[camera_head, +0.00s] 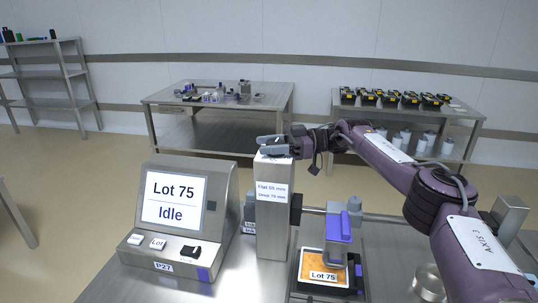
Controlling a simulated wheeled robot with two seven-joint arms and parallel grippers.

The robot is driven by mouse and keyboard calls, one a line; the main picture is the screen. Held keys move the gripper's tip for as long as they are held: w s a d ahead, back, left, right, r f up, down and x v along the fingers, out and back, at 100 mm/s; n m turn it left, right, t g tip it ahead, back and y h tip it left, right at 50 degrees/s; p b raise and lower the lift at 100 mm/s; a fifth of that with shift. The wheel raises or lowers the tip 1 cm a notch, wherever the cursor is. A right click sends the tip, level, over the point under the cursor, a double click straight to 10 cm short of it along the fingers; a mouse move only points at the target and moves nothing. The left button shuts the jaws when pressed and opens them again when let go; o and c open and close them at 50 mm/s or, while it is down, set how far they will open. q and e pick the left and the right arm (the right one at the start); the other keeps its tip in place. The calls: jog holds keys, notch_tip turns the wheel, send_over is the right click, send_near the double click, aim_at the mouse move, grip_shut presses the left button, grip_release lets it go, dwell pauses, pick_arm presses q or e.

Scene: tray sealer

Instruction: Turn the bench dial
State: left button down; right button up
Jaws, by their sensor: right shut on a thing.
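A steel post (272,215) stands on the bench, with a white label (273,191) reading "Flat 55 mm" and, less clearly, "Deep 70 mm". My right gripper (272,145) reaches in from the right, its grey fingers at the top of the post. They are shut on what seems to be the dial there, mostly hidden by the fingers, so its setting cannot be read. A console screen (172,201) left of the post reads "Lot 75" and "Idle". My left gripper is not in view.
Right of the post, a press with a blue-purple handle (339,228) stands over a tray (322,275) labelled "Lot 75". The console has small buttons (158,243) and a "P27" tag. Behind are a table of small items (215,103) and a table of black trays (470,112).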

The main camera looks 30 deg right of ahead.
jog(key=shift+n+g+y+b, duration=0.3)
jog(key=shift+n+g+b, duration=0.35)
jog(key=shift+g, duration=0.35)
jog(key=shift+s, duration=0.1)
jog(key=o, duration=1)
